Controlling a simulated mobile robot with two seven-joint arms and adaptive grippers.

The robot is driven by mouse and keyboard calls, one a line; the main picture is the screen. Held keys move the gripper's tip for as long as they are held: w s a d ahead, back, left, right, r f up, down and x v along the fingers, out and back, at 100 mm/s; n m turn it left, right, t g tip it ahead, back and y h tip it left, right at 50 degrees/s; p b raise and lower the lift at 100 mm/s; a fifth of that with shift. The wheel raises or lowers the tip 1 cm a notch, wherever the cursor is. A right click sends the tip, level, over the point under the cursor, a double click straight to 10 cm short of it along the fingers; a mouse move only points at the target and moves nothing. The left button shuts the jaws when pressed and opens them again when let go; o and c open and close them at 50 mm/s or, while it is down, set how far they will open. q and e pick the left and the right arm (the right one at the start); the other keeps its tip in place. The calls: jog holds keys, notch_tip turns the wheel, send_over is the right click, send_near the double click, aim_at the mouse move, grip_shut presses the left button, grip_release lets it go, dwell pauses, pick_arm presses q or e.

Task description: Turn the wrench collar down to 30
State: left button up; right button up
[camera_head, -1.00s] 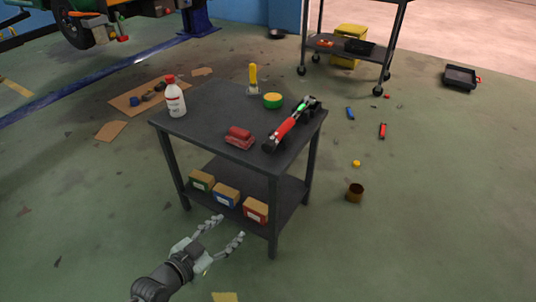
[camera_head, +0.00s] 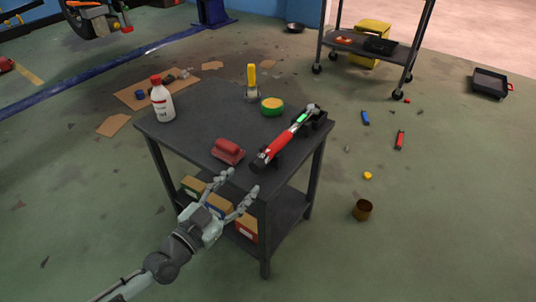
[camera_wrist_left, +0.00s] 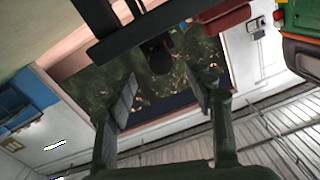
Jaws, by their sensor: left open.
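The torque wrench (camera_head: 283,141) lies diagonally across the right side of the dark table, with a red grip, a small green display and a black near end that points at the front edge. It rests on black supports. Its collar is too small to make out, and any scale is unreadable. My left gripper (camera_head: 240,181) is open and empty in front of the table's front edge, just short of the wrench's near end. In the left wrist view its two fingers (camera_wrist_left: 162,85) are spread, with a dark round end (camera_wrist_left: 160,58) beyond them, probably the wrench's.
Boxes (camera_head: 247,228) sit on the lower shelf. A brown cup (camera_head: 362,210) is on the floor at right.

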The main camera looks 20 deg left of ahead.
aim_at(254, 169)
pick_arm(q)
jog(key=shift+w+d, duration=0.1)
jog(key=shift+w, duration=0.25)
jog(key=x, duration=0.6)
jog(key=shift+w+d, duration=0.1)
jog(key=shift+w, duration=0.25)
jog(key=c, duration=1.2)
